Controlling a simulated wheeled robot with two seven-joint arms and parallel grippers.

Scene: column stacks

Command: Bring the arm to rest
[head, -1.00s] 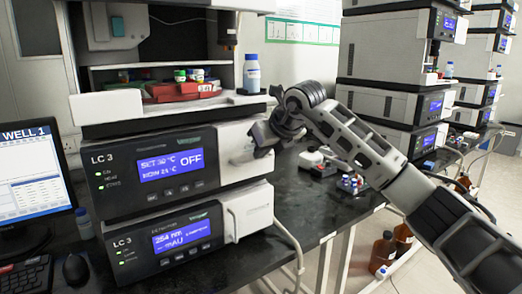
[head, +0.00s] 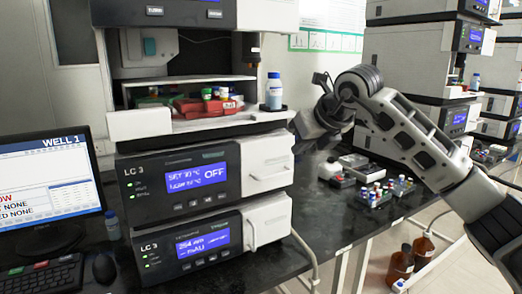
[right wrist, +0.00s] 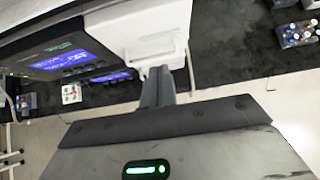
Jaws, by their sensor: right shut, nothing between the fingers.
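My right arm comes in from the right in the head view. My right gripper (head: 302,125) is beside the right edge of the instrument stack, above the black bench. In the right wrist view its fingers (right wrist: 157,86) are together, with nothing between them. They point toward the white front part (right wrist: 135,32) of an LC 3 module, and I cannot tell the exact gap. My left gripper is not in view.
The LC 3 stack (head: 180,180) stands on the bench, with a blue-capped bottle (head: 274,93) on its ledge. Racks of small vials (head: 385,190) sit on the bench at right. Brown bottles (head: 400,265) stand below. A monitor (head: 45,185) is at left.

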